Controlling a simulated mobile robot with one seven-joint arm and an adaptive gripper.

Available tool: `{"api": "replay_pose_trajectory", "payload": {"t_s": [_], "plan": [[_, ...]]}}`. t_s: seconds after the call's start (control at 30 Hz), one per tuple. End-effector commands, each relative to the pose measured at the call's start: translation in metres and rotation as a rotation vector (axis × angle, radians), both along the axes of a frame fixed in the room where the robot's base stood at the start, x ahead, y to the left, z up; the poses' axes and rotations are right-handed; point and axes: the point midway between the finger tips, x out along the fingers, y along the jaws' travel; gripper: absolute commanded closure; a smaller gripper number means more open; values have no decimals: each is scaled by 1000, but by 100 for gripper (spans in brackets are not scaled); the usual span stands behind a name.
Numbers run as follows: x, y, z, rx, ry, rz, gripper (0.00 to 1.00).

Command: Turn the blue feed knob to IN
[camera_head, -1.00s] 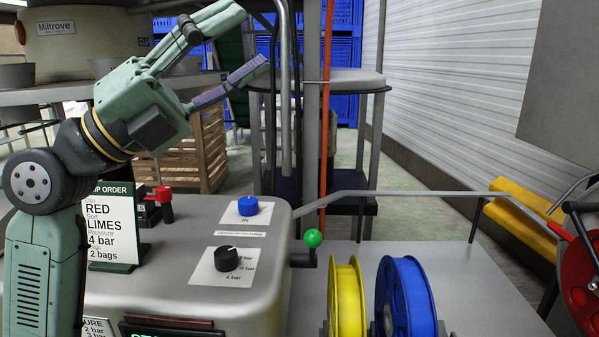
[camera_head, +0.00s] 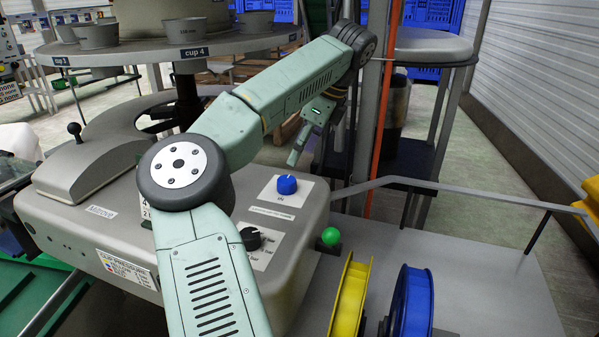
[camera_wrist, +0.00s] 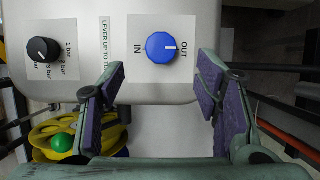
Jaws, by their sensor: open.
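The blue feed knob (camera_head: 287,184) sits on a white plate on the grey machine housing. In the wrist view the blue knob (camera_wrist: 161,46) has a white mark pointing right, toward the OUT label (camera_wrist: 184,48); the IN label (camera_wrist: 137,48) is on the left. My gripper (camera_head: 306,143) points down just beyond the knob in the head view, partly hidden by my arm. In the wrist view my gripper (camera_wrist: 160,80) is open and empty, its purple-padded fingers apart below the knob, not touching it.
A black pressure knob (camera_head: 251,239) is nearby on the housing. A green-balled lever (camera_head: 331,236) stands at its right edge, before a yellow reel (camera_head: 350,295) and a blue reel (camera_head: 411,300). A grey rail (camera_head: 440,185) and orange post (camera_head: 378,110) stand close by.

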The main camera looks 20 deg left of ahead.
Motion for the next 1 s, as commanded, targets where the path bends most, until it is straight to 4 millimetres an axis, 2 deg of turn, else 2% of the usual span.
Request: {"api": "replay_pose_trajectory", "payload": {"t_s": [0.3, 0.5, 0.87, 1.0], "plan": [[0, 22, -54, -5, 1, -4, 42], [1, 30, -76, -5, -1, -6, 42], [2, 32, -82, -5, -2, -6, 42], [2, 32, -82, -5, -2, -6, 51]]}}
